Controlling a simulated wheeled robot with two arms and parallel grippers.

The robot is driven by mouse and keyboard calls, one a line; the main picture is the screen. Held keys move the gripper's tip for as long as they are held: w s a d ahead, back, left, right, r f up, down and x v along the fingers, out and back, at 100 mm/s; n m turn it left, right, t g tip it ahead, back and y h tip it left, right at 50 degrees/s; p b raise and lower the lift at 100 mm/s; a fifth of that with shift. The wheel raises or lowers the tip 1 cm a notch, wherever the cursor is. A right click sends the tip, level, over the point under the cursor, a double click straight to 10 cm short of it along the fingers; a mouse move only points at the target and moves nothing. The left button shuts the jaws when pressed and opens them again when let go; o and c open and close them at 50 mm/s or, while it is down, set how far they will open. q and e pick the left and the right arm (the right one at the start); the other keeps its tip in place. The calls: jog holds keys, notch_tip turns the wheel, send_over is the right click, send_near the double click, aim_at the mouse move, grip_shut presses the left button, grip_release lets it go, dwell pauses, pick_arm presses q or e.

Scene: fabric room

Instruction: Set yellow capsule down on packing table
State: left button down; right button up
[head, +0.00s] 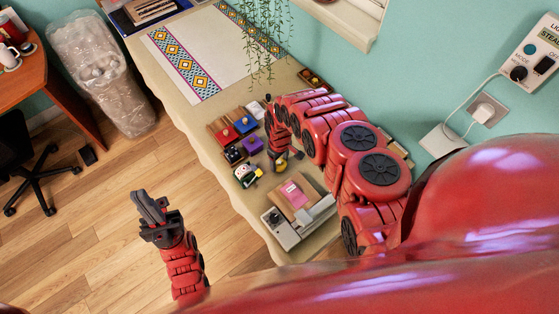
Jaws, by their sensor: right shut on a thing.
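The packing table (185,112) is long, with a pale cloth-like top, and runs from the upper left to the lower middle. My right gripper (279,158) points down over its near part. It is shut on the yellow capsule (281,164), of which only a small yellow part shows below the fingers. I cannot tell whether the capsule touches the tabletop. My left gripper (152,208) is over the wooden floor, left of the table and away from the capsule. Its fingers look close together, but their opening is unclear.
Small red, blue, purple and dark boxes (253,144) stand left of my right gripper. A white and black figure (243,176) with some yellow is near the table's left edge. A patterned runner (205,55) covers the far part.

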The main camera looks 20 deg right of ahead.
jog(key=shift+f, duration=0.2)
jog(key=o, duration=1.3)
